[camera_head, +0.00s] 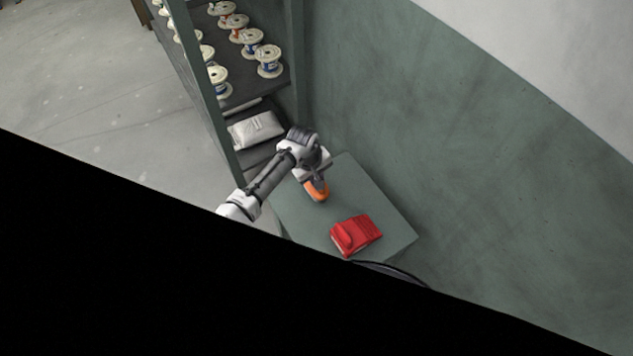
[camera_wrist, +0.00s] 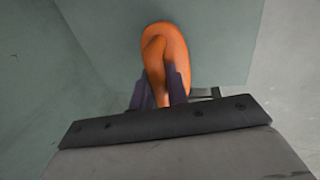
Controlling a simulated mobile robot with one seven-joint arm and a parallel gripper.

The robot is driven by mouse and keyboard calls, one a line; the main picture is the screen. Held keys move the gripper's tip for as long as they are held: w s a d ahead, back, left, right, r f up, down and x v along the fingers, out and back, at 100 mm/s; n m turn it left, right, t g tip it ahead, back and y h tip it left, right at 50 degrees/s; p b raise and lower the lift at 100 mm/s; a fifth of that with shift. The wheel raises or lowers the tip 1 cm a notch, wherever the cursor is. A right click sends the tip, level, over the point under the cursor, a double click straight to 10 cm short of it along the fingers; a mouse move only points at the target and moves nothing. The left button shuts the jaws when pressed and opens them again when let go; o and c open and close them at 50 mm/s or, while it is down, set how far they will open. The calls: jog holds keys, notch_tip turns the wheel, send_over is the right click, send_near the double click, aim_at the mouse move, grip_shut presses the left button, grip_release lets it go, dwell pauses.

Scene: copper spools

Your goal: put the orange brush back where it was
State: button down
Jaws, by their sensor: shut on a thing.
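The orange brush (camera_head: 317,191) is at my gripper (camera_head: 315,180), over the left part of a small grey-green table (camera_head: 375,197). In the wrist view the brush (camera_wrist: 168,50) shows as an orange curved piece between the two dark fingers of my gripper (camera_wrist: 160,88). My gripper is shut on it. The lower end of the brush and any bristles are hidden. I cannot tell whether the brush touches the tabletop.
A red folded item (camera_head: 356,234) lies on the table's front part. A shelf rack (camera_head: 230,130) with several spools (camera_head: 252,42) and a pale bag (camera_head: 255,131) stands to the left. A green wall (camera_head: 450,130) rises behind the table. The tabletop's right side is clear.

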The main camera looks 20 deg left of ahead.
jog(key=shift+f, duration=1.55)
jog(key=shift+f, duration=0.15)
jog(key=c, duration=1.4)
grip_release()
jog(key=r, duration=0.4)
jog(key=s+a+r+b, duration=0.1)
jog(key=r, duration=0.3)
jog(key=r+b, duration=0.1)
jog(key=r, duration=0.3)
jog(key=shift+s+a+r, duration=0.1)
jog(key=shift+s+a, duration=0.1)
jog(key=shift+s, duration=0.2)
